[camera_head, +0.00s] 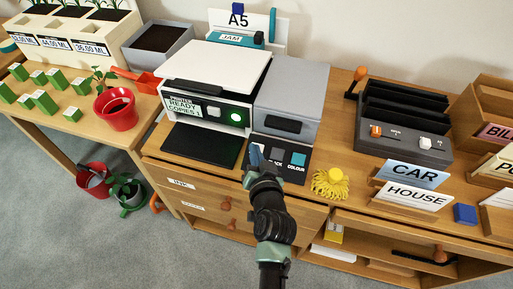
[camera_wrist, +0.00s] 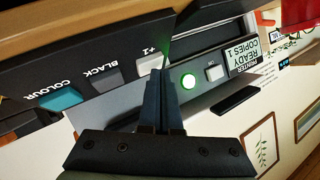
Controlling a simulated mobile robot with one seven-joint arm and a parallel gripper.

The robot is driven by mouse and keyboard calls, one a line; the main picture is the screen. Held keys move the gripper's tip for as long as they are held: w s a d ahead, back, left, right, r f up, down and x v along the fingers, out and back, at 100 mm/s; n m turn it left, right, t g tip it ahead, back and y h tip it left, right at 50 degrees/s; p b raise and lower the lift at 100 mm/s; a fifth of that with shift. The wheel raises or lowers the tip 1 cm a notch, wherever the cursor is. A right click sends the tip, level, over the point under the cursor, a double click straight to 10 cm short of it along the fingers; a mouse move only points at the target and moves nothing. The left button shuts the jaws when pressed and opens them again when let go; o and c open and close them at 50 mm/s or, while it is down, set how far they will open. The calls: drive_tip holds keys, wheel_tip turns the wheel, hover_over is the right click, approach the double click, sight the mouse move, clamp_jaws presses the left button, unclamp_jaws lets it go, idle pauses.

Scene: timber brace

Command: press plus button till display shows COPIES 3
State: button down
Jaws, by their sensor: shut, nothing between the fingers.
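The printer (camera_head: 215,70) stands on the wooden desk. Its display (camera_head: 183,106) reads PRINTER READY COPIES 1, and the wrist view also shows this display (camera_wrist: 243,60). In the wrist view a white button (camera_wrist: 149,62) marked +1 sits on the dark panel, beside the grey BLACK button (camera_wrist: 106,75) and the teal COLOUR button (camera_wrist: 61,99). My gripper (camera_head: 254,152) is shut and empty, its fingertips (camera_wrist: 162,74) close to the +1 button. I cannot tell whether they touch it. In the head view my gripper hides the +1 button.
A lit green button (camera_head: 236,118) and a white button (camera_head: 213,111) are on the printer front. A yellow tasselled thing (camera_head: 331,182) lies right of the panel. CAR (camera_head: 411,172) and HOUSE (camera_head: 414,197) signs stand further right. A black tray (camera_head: 202,145) lies left.

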drive_tip(key=shift+w+f, duration=0.1)
drive_tip(key=shift+f, duration=0.1)
idle(0.6)
drive_tip(key=shift+s+a+r+p, duration=0.1)
drive_tip(key=shift+s+r+p, duration=0.3)
drive_tip(key=shift+r+p, duration=0.25)
drive_tip(key=r+p, duration=0.1)
drive_tip(key=s+r+p, duration=0.1)
drive_tip(key=r+p, duration=0.1)
drive_tip(key=s+r+p, duration=0.1)
drive_tip(key=shift+s+a+r+p, duration=0.2)
drive_tip(key=shift+a+r+p, duration=0.05)
drive_tip(key=shift+a+p, duration=0.15)
idle(1.5)
